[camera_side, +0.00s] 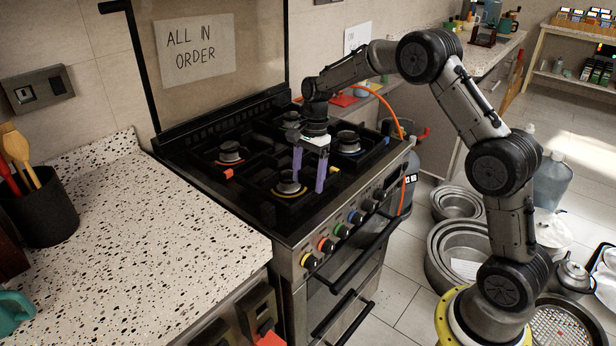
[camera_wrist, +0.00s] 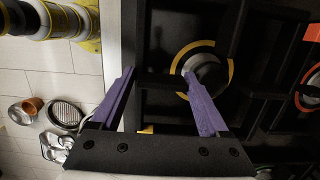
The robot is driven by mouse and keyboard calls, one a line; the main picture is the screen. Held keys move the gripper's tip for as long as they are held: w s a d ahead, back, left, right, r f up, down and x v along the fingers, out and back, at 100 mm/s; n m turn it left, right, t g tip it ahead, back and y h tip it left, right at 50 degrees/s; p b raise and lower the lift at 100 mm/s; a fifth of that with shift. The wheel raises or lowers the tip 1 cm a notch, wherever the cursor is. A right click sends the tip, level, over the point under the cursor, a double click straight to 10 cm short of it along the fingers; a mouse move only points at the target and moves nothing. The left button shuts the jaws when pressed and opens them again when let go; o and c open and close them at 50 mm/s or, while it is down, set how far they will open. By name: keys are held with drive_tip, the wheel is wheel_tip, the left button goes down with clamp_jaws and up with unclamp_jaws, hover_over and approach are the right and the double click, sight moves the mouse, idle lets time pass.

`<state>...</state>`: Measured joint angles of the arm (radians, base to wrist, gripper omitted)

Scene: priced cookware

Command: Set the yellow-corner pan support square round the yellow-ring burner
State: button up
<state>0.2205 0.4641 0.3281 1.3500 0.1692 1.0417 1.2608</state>
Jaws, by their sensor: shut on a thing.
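The yellow-ring burner (camera_side: 289,188) is at the front left of the hob; its yellow ring (camera_wrist: 222,48) shows partly in the wrist view. My gripper (camera_side: 307,185) is low over this burner, its two purple fingers pointing down. In the wrist view my gripper (camera_wrist: 158,73) is shut on a dark bar of the black pan support (camera_wrist: 160,82), beside the burner cap (camera_wrist: 208,72). A small yellow patch (camera_wrist: 146,130) shows between the fingers, near the hob's front edge. Dark bars slant past the burner on the right. I cannot tell whether the support touches the hob or sits square.
An orange-ring burner (camera_side: 230,153) and an orange corner mark (camera_side: 228,173) lie behind, on the left. Another burner (camera_side: 348,143) is at the right. Coloured knobs (camera_side: 326,245) line the oven front. The speckled counter (camera_side: 130,230) at left is mostly clear.

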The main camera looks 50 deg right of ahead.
drive_tip(key=shift+f, duration=0.2)
idle(0.3)
drive_tip(key=shift+r, duration=1.95)
drive_tip(key=shift+f, duration=0.1)
drive_tip(key=shift+f, duration=1.25)
drive_tip(key=shift+f, duration=0.6)
idle(1.6)
